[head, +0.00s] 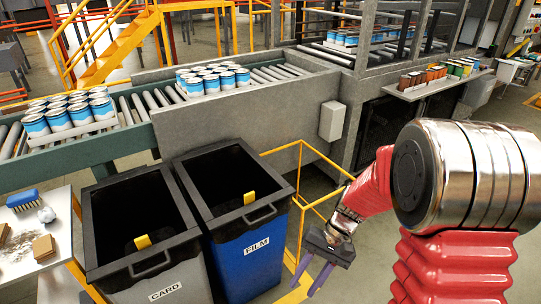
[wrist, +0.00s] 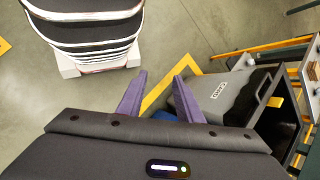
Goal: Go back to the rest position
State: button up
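My gripper (head: 304,284) hangs in the air at the lower middle of the head view, to the right of the blue FILM bin (head: 250,262). Its two purple fingers point down and to the left. The wrist view also shows my gripper (wrist: 163,66) with its fingers spread apart and nothing between them. Beyond the fingers are the concrete floor (wrist: 195,30) and a yellow floor line. My red and silver arm fills the right of the head view.
A grey CARD bin (head: 165,287) stands left of the FILM bin. A yellow rail (head: 320,207) is close behind my gripper. A roller conveyor (head: 140,108) carries packs of blue-and-white cans. A white table (head: 35,255) holds a brush.

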jog(key=s+d+r+n+t+h, duration=0.1)
jog(key=s+d+r+t, duration=0.1)
jog(key=r, duration=0.5)
jog(key=s+d+r+n+t+h, duration=0.1)
jog(key=s+r+t, duration=0.3)
jog(key=r, duration=0.4)
jog(key=s+d+r+n+t+h, duration=0.1)
jog(key=s+d+r+t+h, duration=0.2)
jog(key=r, duration=0.4)
jog(key=shift+s+d+r, duration=0.25)
jog(key=shift+s, duration=0.1)
dwell(0.7)
